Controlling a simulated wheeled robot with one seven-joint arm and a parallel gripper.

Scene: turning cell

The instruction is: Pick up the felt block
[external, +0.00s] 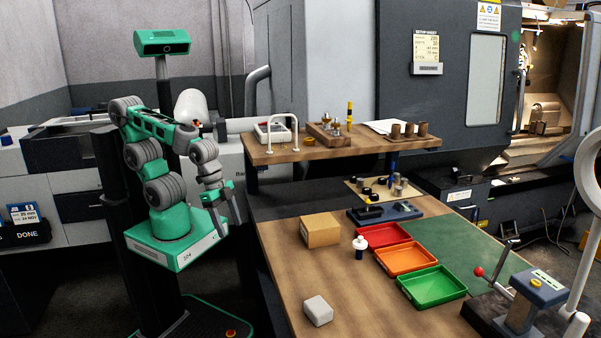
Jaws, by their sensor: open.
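A small white block (318,311), which looks like the felt block, lies on the near left part of the wooden bench (350,282). My gripper (229,228) hangs over the left edge of the bench, up and to the left of the block and well apart from it. It points down, and its jaws are open and empty. Nothing covers the block.
A cardboard box (322,231), a white-capped bottle (360,247) and red (383,235), orange (405,259) and green (432,287) trays stand behind and right of the block. A vise-like fixture (528,302) is at right. A raised shelf (340,148) crosses the back.

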